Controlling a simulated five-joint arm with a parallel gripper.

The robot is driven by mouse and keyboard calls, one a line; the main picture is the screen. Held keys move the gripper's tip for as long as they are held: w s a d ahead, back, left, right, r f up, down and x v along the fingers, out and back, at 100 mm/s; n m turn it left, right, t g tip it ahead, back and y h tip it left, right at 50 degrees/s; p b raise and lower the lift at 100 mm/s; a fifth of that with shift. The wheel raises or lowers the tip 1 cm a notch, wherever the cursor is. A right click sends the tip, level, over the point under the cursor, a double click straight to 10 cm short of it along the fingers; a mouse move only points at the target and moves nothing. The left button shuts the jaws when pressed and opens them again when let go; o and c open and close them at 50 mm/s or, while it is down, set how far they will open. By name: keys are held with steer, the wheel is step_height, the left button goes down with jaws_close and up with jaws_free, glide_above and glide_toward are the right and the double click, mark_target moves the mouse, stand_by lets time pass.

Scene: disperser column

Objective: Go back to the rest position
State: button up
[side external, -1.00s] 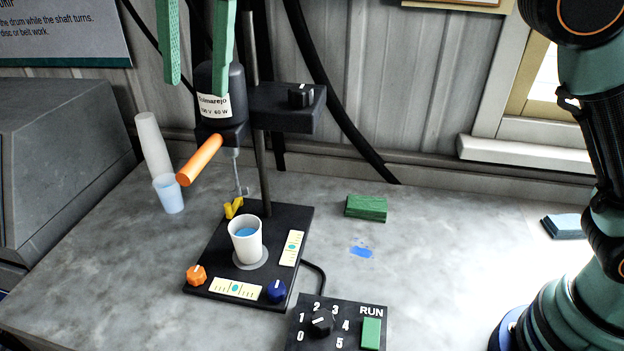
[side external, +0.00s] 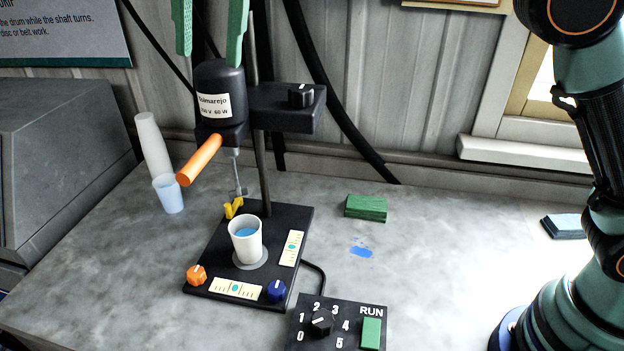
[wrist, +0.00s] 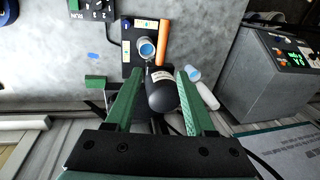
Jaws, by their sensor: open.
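My gripper (side external: 209,22) shows at the top of the side view as two green fingers, spread apart, above the motor of the disperser (side external: 222,92). In the wrist view my gripper (wrist: 157,100) is open and empty, with the dark motor below and between its fingers. The orange handle (side external: 199,160) juts out from the disperser. A white cup (side external: 245,240) with blue liquid stands on the black base plate (side external: 215,268), below the stirring shaft (side external: 237,177). The shaft's tip is above the cup and apart from it.
A control box (side external: 340,323) with a dial and a green RUN key sits at the front. A green sponge (side external: 366,208) and a blue spill (side external: 361,252) lie right of the base. Cables hang behind.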

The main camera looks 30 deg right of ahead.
steer(key=d+f+n+t, duration=0.1)
steer(key=d+n, duration=0.1)
steer(key=d, duration=0.7)
steer(key=d+f+n+t, duration=0.1)
steer(key=d+f+n, duration=0.1)
steer(key=d, duration=0.6)
steer(key=s+d+f+n+t+h, duration=0.1)
steer(key=s+d+f+n, duration=0.3)
steer(key=s+d+f, duration=0.6)
steer(key=d+f, duration=0.4)
steer(key=shift+s+f+n+t+h, duration=0.15)
steer(key=shift+n+t+h, duration=0.15)
steer(key=shift+t, duration=0.1)
